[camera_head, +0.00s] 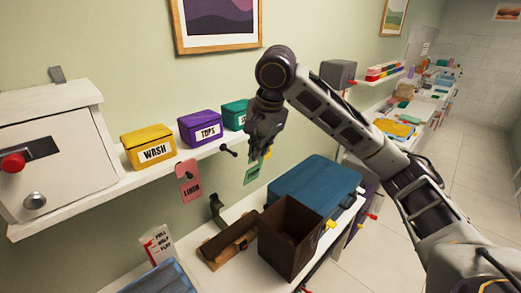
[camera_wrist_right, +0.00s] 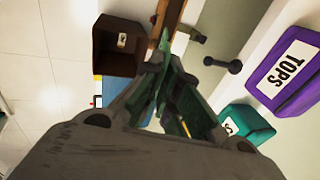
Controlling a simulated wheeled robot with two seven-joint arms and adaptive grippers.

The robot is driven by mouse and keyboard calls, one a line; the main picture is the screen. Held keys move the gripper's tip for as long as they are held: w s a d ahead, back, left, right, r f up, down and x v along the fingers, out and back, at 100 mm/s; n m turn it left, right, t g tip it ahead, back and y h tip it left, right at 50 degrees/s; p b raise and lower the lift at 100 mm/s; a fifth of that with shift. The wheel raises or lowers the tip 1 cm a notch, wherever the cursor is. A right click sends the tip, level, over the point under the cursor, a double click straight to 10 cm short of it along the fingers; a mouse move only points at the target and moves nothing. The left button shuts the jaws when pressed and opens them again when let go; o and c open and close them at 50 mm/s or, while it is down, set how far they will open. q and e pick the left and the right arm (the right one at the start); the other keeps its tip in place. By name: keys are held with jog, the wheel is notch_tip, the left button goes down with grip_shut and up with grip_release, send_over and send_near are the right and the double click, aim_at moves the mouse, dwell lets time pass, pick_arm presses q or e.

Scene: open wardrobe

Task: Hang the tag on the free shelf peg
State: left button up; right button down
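My right gripper (camera_head: 262,146) points down in front of the shelf and is shut on a green tag (camera_head: 254,171), which hangs below its fingers. In the right wrist view the green tag (camera_wrist_right: 163,72) shows between the fingers (camera_wrist_right: 166,66). A bare dark peg (camera_head: 229,150) with a round end sticks out of the shelf's front edge, left of the tag and apart from it. This peg also shows in the wrist view (camera_wrist_right: 223,65). A pink LINEN tag (camera_head: 189,186) hangs at the shelf edge further left; its peg is mostly hidden. My left gripper is out of view.
The shelf (camera_head: 120,187) carries yellow WASH (camera_head: 149,146), purple TOPS (camera_head: 201,128) and teal (camera_head: 235,114) boxes, plus a white cabinet (camera_head: 52,145). Below are an open brown box (camera_head: 289,238), a blue case (camera_head: 316,185) and a dark wall hook (camera_head: 217,209).

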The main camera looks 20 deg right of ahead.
jog(key=w+a, duration=0.1)
jog(key=w, duration=0.1)
jog(key=w+a, duration=0.2)
jog(key=w, duration=0.1)
jog(key=w+a, duration=0.1)
jog(key=w, duration=0.2)
jog(key=shift+w+a, duration=0.15)
jog(key=shift+w, duration=0.05)
jog(key=shift+f, duration=0.65)
dwell(1.3)
jog(key=c, duration=2.2)
grip_release()
jog(key=o, duration=0.6)
jog(key=shift+o, duration=0.2)
jog(key=o, duration=0.5)
jog(key=shift+r, duration=0.15)
